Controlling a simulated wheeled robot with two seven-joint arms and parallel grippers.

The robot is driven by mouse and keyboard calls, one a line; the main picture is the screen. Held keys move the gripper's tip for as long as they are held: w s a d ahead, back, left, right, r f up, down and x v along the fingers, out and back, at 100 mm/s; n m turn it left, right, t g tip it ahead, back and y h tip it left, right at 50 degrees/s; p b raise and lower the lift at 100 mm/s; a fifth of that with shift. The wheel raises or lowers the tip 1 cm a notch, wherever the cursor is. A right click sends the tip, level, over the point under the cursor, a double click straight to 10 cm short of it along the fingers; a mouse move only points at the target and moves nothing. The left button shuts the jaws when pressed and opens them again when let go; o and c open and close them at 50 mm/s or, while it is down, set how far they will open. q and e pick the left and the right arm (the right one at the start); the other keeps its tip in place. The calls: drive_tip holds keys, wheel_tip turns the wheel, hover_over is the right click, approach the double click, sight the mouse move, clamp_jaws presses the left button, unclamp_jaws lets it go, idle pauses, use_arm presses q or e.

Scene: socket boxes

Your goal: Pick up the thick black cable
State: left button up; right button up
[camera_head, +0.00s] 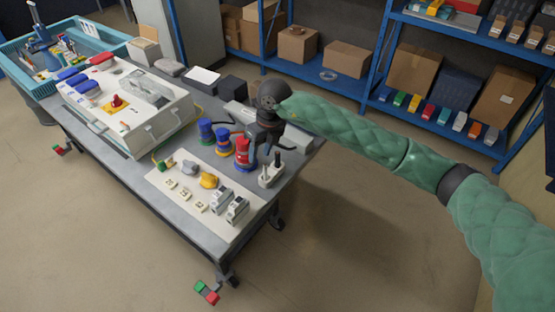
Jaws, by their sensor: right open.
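My right gripper (266,148) reaches in from the right and points down over the right part of the grey workbench. It is open, its dark fingers spread beside the red plug (243,151) and above a light grey socket piece (271,175). A short dark cable-like strip (224,123) runs between the blue plugs and my gripper; I take it for the thick black cable, but it is small and partly hidden. I cannot tell whether a finger touches anything. My left gripper is out of view.
Blue plugs (206,131) stand left of my gripper. A pale mat (176,196) holds small sockets and a yellow connector (208,180). A large white box (150,120) and a teal crate (42,88) sit farther left. Blue shelves (345,83) with cartons stand behind.

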sight(278, 153)
drive_tip(key=w+d, duration=0.1)
drive_tip(key=w+d+r+h, duration=0.1)
drive_tip(key=d, duration=0.1)
drive_tip(key=w+d+h, duration=0.1)
drive_tip(key=shift+w+d+r+m+t, duration=0.1)
drive_tip(key=shift+d+r+m+t, duration=0.1)
drive_tip(key=shift+d+m+t, duration=0.15)
drive_tip(key=shift+d+f+p, duration=0.1)
drive_tip(key=shift+f+p, duration=0.05)
drive_tip(key=shift+p, duration=0.15)
drive_tip(key=shift+f+p, duration=0.5)
drive_tip(key=shift+f, duration=0.65)
wheel_tip(278, 153, down, 4)
drive_tip(key=p, duration=0.2)
drive_tip(key=shift+r+p, duration=0.15)
drive_tip(key=shift+p, duration=0.25)
drive_tip(key=shift+f, duration=0.7)
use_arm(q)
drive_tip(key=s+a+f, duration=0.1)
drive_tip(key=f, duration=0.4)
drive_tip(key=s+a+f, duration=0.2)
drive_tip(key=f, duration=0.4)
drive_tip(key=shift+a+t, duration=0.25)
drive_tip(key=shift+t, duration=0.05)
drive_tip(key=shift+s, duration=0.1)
use_arm(e)
drive_tip(key=shift+c, duration=0.4)
clamp_jaws()
